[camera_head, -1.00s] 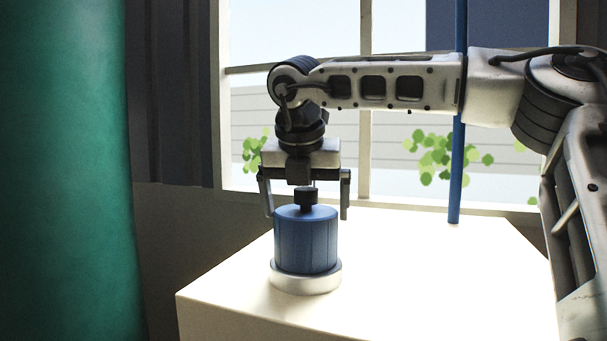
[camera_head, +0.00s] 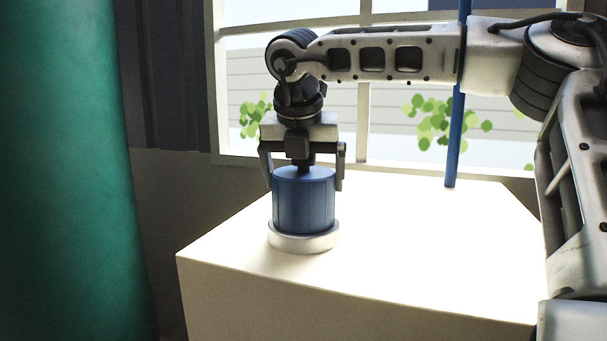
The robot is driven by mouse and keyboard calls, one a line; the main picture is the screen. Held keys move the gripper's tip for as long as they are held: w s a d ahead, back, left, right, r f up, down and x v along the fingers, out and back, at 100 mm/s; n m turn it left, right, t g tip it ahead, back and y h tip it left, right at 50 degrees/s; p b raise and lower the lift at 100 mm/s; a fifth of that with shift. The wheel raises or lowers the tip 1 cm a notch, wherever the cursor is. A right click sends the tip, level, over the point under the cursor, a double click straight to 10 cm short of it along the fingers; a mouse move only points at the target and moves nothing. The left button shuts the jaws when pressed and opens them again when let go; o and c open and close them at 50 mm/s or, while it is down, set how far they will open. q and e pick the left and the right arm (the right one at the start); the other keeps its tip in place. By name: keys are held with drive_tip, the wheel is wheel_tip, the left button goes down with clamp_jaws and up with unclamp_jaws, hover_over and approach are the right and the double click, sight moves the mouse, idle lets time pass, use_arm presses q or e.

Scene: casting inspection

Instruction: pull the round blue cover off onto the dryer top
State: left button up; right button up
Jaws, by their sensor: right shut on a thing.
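The round blue cover (camera_head: 304,205) stands upright in a white ring-shaped base (camera_head: 303,240) on the left part of the white dryer top (camera_head: 420,240). My right gripper (camera_head: 303,182) points straight down over the cover. Its two fingers reach down on either side of the cover's upper part and are shut on it. The dark knob on the cover's top is mostly hidden under the gripper body. The cover still sits on the white base, with no gap visible. My left gripper is not in view.
A blue upright pole (camera_head: 454,140) rises at the back of the dryer top. A window (camera_head: 390,110) is behind it. A large green column (camera_head: 65,170) stands at the left, apart from the dryer. The dryer top right of the cover is clear.

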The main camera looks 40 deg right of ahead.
drive_tip(key=shift+r+p, duration=0.7)
drive_tip(key=shift+r, duration=0.45)
drive_tip(key=shift+r+p, duration=0.8)
drive_tip(key=shift+r, duration=0.25)
drive_tip(key=shift+r+p, duration=0.8)
drive_tip(key=shift+r, duration=1.25)
